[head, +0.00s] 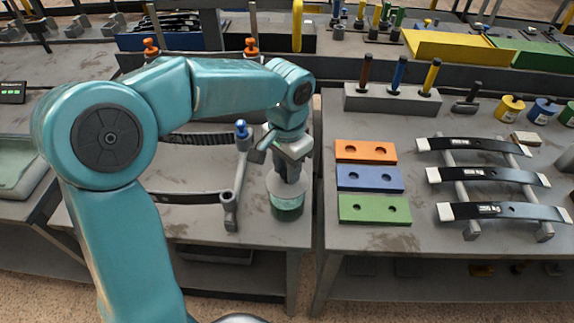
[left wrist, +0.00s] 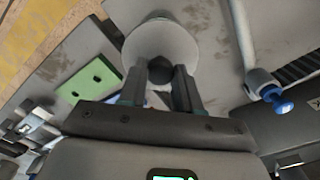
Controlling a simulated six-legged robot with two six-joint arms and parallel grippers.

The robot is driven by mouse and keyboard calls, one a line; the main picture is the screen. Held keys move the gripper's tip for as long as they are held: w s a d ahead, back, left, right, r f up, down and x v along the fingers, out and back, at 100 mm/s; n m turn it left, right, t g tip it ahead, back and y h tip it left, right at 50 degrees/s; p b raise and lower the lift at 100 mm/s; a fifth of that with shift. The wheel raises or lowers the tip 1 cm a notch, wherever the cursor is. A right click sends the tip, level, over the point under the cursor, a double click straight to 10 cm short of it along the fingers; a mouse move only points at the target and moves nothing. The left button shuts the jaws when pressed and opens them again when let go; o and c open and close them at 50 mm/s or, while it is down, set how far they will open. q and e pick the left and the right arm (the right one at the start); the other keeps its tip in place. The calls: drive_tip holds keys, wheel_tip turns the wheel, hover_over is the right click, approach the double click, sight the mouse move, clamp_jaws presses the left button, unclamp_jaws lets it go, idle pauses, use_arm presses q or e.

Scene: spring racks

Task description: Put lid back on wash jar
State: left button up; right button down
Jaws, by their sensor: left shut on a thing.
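The wash jar (head: 287,208), a clear vessel with teal liquid, stands near the front right corner of the left bench. Its grey round lid (head: 274,185) is at the jar's mouth; I cannot tell whether it rests on the rim or is slightly above it. My left gripper (head: 290,172) comes down from above and is shut on the lid's dark knob. My right gripper is not in view.
A grey clamp stand with a blue knob (head: 241,130) stands close left of the jar. Dark leaf springs (head: 185,197) lie behind my arm. Across a gap, the right bench holds orange, blue and green plates (head: 374,209) and a spring rack (head: 466,190).

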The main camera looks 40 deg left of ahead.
use_arm(q)
drive_tip(key=shift+f, duration=0.1)
idle(0.7)
drive_tip(key=o, duration=1.6)
drive_tip(key=shift+o, duration=0.2)
drive_tip(key=shift+r+p, duration=3.1)
drive_tip(key=shift+r, duration=0.5)
drive_tip(key=shift+f, duration=0.1)
clamp_jaws()
drive_tip(key=shift+f, duration=0.15)
